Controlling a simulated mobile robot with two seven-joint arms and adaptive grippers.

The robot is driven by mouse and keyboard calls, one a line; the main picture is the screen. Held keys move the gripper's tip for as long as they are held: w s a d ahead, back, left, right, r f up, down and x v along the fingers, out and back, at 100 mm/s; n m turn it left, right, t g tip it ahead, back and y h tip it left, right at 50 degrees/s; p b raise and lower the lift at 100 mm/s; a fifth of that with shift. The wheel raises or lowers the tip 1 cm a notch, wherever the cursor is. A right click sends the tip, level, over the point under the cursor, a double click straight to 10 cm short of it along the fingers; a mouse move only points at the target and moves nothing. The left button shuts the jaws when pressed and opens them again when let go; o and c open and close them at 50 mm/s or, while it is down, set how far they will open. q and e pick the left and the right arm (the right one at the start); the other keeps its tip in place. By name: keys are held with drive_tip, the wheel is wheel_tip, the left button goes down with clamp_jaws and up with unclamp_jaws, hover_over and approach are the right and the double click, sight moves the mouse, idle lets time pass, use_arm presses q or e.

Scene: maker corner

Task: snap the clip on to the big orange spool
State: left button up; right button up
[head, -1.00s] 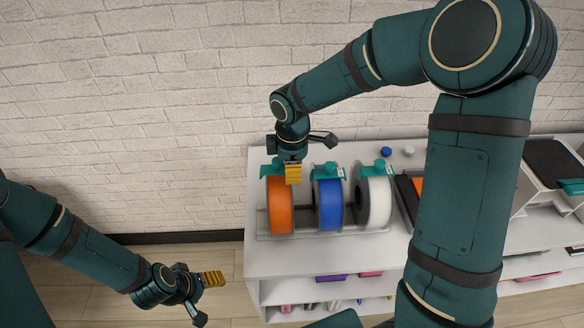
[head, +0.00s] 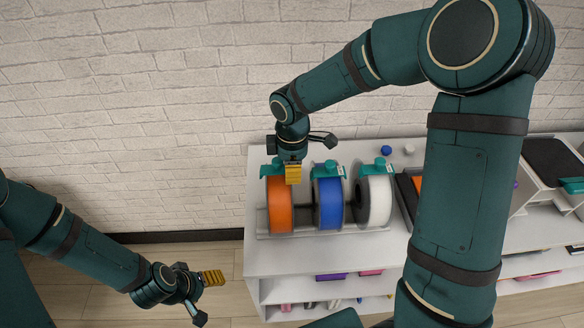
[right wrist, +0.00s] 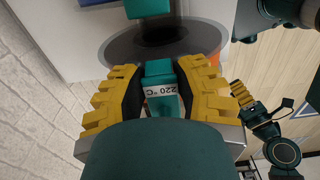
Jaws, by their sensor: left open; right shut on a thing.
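The big orange spool (head: 280,206) stands at the left end of the row on the white cabinet. My right gripper (head: 292,172) is over its top, pointing down, shut on a teal clip (head: 270,171). In the right wrist view the clip (right wrist: 161,82) sits between the yellow fingers, its label reading 220 °C. The clip is at the spool's upper rim; whether it is seated there is hidden by the fingers. My left gripper (head: 213,278) is open and empty, low at the left, away from the cabinet.
A blue spool (head: 330,205) and a white spool (head: 377,203) stand close to the right, each with a teal clip on top. A blue knob-like thing (head: 386,150) lies behind them. The white cabinet (head: 275,262) has shelves below. A brick wall (head: 150,110) rises behind.

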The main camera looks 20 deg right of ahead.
drive_tip(key=shift+s+f+b, duration=0.1)
drive_tip(key=shift+f+b, duration=0.3)
drive_tip(key=shift+f, duration=0.25)
idle(0.4)
